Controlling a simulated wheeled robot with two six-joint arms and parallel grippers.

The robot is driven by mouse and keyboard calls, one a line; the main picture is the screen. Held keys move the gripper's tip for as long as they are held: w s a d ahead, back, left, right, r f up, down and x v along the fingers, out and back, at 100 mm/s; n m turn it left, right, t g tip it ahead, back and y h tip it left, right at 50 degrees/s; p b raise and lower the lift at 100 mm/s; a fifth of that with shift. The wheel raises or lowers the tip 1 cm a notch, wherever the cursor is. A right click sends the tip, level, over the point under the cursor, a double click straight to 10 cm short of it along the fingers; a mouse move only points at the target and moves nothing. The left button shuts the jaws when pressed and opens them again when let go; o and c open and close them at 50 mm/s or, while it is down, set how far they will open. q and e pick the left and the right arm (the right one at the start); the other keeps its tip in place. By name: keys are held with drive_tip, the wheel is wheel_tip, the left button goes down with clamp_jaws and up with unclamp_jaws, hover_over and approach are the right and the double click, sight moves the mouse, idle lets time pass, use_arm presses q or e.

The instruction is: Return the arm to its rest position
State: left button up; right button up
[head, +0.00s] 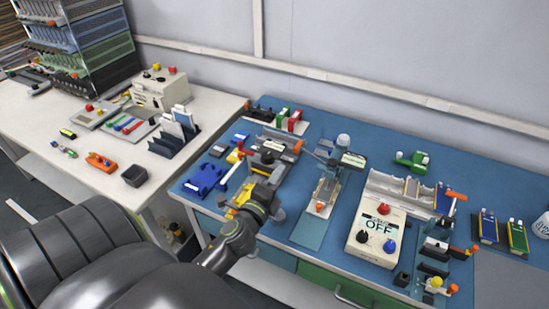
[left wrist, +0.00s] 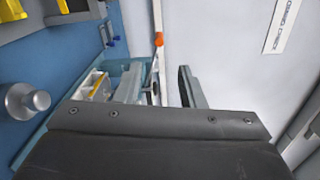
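My left arm (head: 238,240) reaches in from the lower left of the head view, over the front edge of the blue bench. Its wrist is in front of a grey press-like device (head: 272,160) with a dark top. The fingertips cannot be made out there. In the left wrist view, the two fingers of my left gripper (left wrist: 161,88) stand apart with a gap between them. A pale upright bar with an orange part (left wrist: 158,40) shows beyond the gap. I see nothing held. My right gripper is not in view.
Around the wrist are a blue tray (head: 203,180), a lever fixture (head: 326,190) and a control box (head: 376,232) reading OFF. A pale wall is behind.

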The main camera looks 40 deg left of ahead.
use_arm(q)
drive_tip(key=shift+s+d, duration=0.1)
drive_tip(key=shift+s, duration=0.35)
idle(0.3)
